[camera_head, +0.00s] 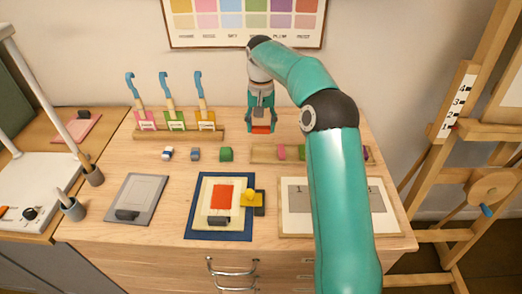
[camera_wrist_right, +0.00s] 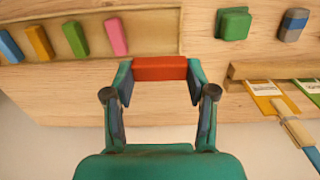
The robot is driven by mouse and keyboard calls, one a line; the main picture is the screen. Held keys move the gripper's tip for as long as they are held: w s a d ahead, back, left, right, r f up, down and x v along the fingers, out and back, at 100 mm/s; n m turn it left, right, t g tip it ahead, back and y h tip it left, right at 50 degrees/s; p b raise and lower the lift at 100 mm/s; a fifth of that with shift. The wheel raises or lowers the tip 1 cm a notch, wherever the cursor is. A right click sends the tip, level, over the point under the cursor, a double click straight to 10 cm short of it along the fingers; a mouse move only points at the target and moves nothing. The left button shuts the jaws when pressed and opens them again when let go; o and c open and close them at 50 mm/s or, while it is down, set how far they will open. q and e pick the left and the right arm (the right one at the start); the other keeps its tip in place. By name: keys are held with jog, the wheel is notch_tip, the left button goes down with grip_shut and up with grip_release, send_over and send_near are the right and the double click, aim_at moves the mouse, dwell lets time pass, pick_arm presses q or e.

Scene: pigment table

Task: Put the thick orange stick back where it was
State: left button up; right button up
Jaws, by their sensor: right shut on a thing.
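The thick orange stick (camera_head: 261,129), a red-orange block, sits crosswise between the fingertips of my right gripper (camera_head: 261,122). My right gripper is shut on it at its two ends, as the right wrist view shows for the stick (camera_wrist_right: 160,68) and the fingers (camera_wrist_right: 160,82). The stick is just behind the wooden tray (camera_head: 262,153), near its left end; its height above the table is hard to tell. The tray (camera_wrist_right: 150,20) holds a pink stick (camera_wrist_right: 116,37), a green one (camera_wrist_right: 76,39), an orange one (camera_wrist_right: 40,42) and a blue one (camera_wrist_right: 10,47). Its stretch beside the pink stick is bare. My left gripper is out of view.
A green block (camera_head: 226,154) and two smaller blocks stand left of the tray. A brush rack (camera_head: 178,133) with three blue-handled brushes is at the back left. My right arm hides part of the tray.

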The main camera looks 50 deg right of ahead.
aim_at(261, 153)
notch_tip(261, 153, down, 9)
jog(key=shift+r, duration=0.15)
dwell(0.4)
jog(key=shift+s+a+f, duration=0.1)
jog(key=shift+s+f, duration=0.1)
jog(key=shift+f, duration=0.4)
jog(key=o, duration=0.9)
jog(key=shift+c, duration=0.2)
jog(key=shift+o, duration=1.2)
jog(key=shift+w+f, duration=0.15)
jog(key=shift+r, duration=0.2)
